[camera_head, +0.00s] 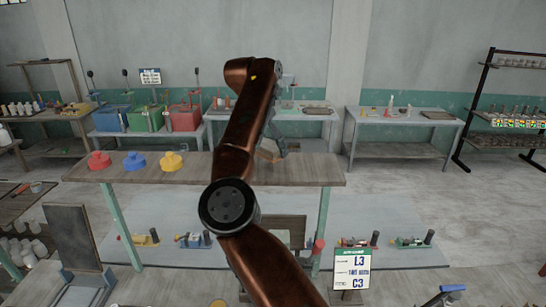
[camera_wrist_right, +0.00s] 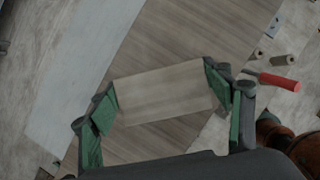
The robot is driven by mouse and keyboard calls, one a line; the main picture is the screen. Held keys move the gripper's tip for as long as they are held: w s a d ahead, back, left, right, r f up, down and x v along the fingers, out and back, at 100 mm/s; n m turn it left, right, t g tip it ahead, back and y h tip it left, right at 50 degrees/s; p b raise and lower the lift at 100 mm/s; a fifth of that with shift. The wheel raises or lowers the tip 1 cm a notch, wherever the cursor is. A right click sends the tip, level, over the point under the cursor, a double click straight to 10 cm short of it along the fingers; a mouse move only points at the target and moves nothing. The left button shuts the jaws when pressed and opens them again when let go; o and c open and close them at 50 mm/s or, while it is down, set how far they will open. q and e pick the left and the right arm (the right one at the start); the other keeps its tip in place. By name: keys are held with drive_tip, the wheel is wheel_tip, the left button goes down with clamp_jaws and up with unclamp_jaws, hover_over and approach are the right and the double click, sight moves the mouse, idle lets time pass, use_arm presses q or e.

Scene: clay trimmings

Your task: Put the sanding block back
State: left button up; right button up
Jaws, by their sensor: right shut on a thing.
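The sanding block (camera_wrist_right: 150,96) is a pale brown wooden block. In the right wrist view it sits between the green fingers of my right gripper (camera_wrist_right: 162,92), which are shut on its two ends. In the head view my right gripper (camera_head: 273,143) hangs near the right part of the long wooden table, and the block (camera_head: 267,154) shows beneath it. I cannot tell whether the block touches the tabletop. My brown right arm covers the middle of the head view. My left gripper is not in view.
A sign (camera_head: 352,270) reading L3 and C3 stands in front. Benches line the back wall.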

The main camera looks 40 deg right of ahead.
sight(275, 165)
drive_tip(key=shift+s+d+f, duration=0.2)
drive_tip(key=shift+s+d, duration=0.3)
drive_tip(key=shift+s, duration=0.1)
drive_tip(key=f, duration=0.3)
drive_tip(key=shift+w+d+f, duration=0.1)
drive_tip(key=shift+w+f, duration=0.25)
drive_tip(key=shift+s+r, duration=0.15)
drive_tip(key=shift+s, duration=0.2)
drive_tip(key=shift+d+f, duration=0.1)
drive_tip(key=shift+f, duration=0.15)
drive_tip(key=o, duration=0.8)
drive_tip(key=shift+w, duration=0.1)
drive_tip(key=o, duration=0.4)
drive_tip(key=shift+r, duration=0.4)
drive_tip(key=p+v, duration=0.1)
drive_tip(key=v, duration=1)
drive_tip(key=shift+a+r, duration=0.25)
drive_tip(key=shift+r, duration=0.1)
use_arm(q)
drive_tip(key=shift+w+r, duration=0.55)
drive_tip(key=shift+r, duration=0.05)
use_arm(e)
drive_tip(key=shift+d+f, duration=0.1)
